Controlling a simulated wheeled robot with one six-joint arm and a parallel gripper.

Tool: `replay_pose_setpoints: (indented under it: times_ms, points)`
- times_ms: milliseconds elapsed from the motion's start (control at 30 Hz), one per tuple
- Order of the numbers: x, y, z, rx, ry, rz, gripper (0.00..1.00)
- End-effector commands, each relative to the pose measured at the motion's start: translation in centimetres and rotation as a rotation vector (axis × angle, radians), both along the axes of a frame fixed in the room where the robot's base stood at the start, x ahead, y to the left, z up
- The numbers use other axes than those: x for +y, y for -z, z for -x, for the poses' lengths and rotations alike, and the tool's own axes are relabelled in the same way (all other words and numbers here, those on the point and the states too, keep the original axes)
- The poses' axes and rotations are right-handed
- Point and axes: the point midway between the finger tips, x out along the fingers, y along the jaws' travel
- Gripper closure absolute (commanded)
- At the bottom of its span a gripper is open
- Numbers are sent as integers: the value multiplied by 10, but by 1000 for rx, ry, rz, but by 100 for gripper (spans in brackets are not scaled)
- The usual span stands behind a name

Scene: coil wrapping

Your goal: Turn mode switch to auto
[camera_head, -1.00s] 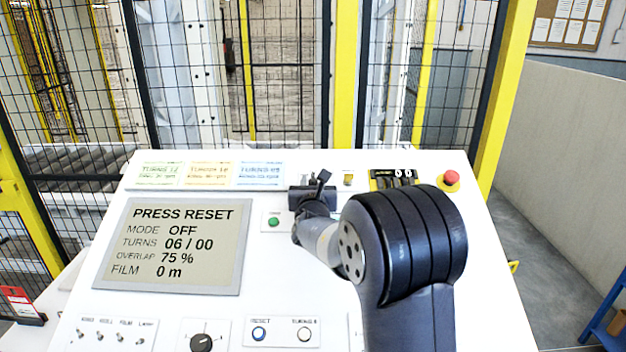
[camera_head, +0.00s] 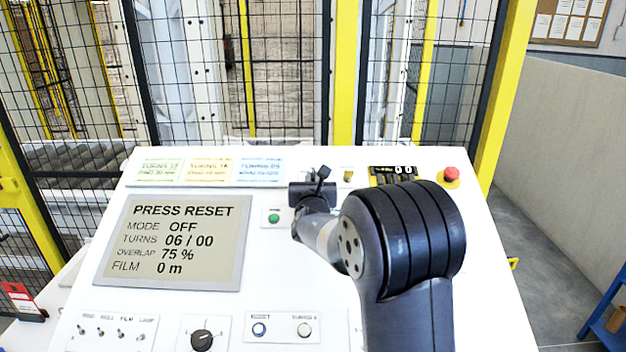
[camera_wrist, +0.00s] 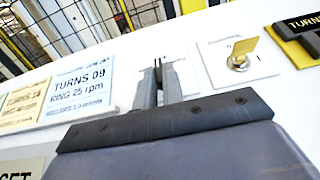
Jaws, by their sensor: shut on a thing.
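My gripper (camera_wrist: 158,82) is at the upper middle of the white control panel, its two narrow fingers close together. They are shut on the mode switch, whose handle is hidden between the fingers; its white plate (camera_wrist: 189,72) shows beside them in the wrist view. In the head view my gripper (camera_head: 318,178) and wrist cover most of this spot. I cannot read the switch's position marks. The display (camera_head: 172,242) reads PRESS RESET, MODE OFF, TURNS 06 / 00, OVERLAP 75 %, FILM 0 m.
A key switch with a yellow tag (camera_wrist: 243,48) sits right of the fingers. Coloured TURNS cards (camera_head: 208,171) lie left. A green button (camera_head: 274,218) is close below left. A red stop button (camera_head: 450,174) is at far right. A black knob (camera_head: 202,340) sits low. Mesh fencing stands behind.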

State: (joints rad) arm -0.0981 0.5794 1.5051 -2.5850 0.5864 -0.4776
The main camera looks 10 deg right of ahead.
Motion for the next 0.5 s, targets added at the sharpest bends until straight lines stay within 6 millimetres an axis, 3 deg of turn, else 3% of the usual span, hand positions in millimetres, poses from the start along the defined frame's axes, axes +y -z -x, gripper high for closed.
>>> replay_pose_setpoints:
  times_ms: [500]
  points:
    - [5,-1,-1,-13,152,-70,100]
